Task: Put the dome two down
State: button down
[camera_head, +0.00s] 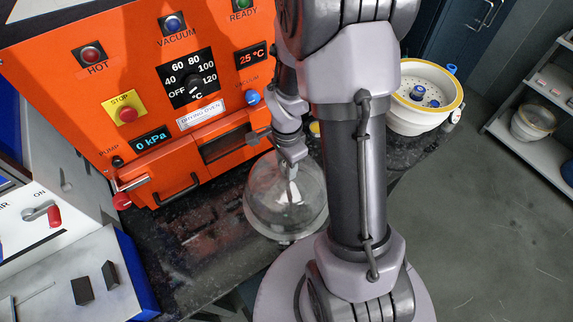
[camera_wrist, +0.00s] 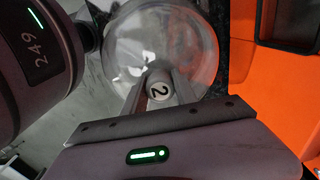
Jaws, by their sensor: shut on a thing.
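The dome two is a clear glass dome (camera_head: 285,200) in front of the orange oven, in the head view. My gripper (camera_head: 290,165) is shut on its top knob from above. In the wrist view the dome (camera_wrist: 185,40) shows below my gripper (camera_wrist: 160,92), and the knob marked "2" (camera_wrist: 159,91) sits between the two fingers. The dome looks upright and seems to hang near the edge of the dark bench (camera_head: 200,240). I cannot tell whether its rim touches anything.
The orange drying oven (camera_head: 130,75) stands behind, with its small door and handles facing the bench. A white round vessel with a yellow rim (camera_head: 425,115) stands at the bench's right end. The dark bench left of the dome is clear. A shelf (camera_head: 545,90) is at far right.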

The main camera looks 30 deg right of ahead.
jog(key=c, duration=1)
grip_release()
jog(key=shift+f, duration=0.1)
